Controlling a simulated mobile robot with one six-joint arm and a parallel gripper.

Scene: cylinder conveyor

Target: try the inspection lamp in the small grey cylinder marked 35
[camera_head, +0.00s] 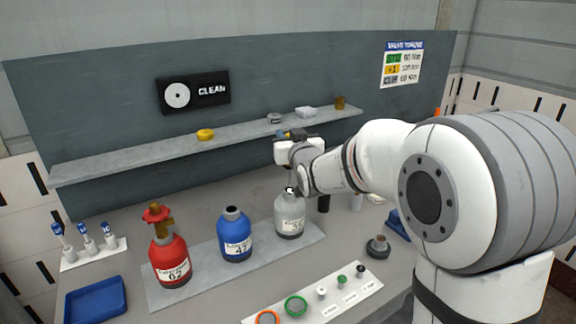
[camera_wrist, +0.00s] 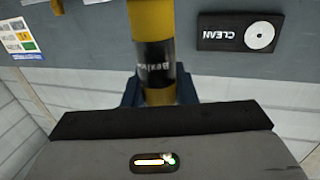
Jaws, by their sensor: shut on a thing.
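The small grey cylinder (camera_head: 290,214) stands upright at the right end of a light grey strip; the number on its label is too small to read. My gripper (camera_head: 288,138) is above it, in front of the shelf. In the wrist view its blue fingers (camera_wrist: 160,92) are shut on a yellow rod-like piece with a black printed band, which looks like the inspection lamp (camera_wrist: 152,20). The picture there is upside down. In the head view only a little yellow shows at the gripper, and I cannot tell whether the lamp's lower end touches the cylinder's neck.
A blue cylinder (camera_head: 235,236) and a red cylinder (camera_head: 170,258) with a valve stand left of the grey one. A wall shelf (camera_head: 130,158) holds small parts. A white tray of rings and plugs (camera_head: 340,298), a blue tray (camera_head: 95,302) and a dark fitting (camera_head: 377,247) lie around.

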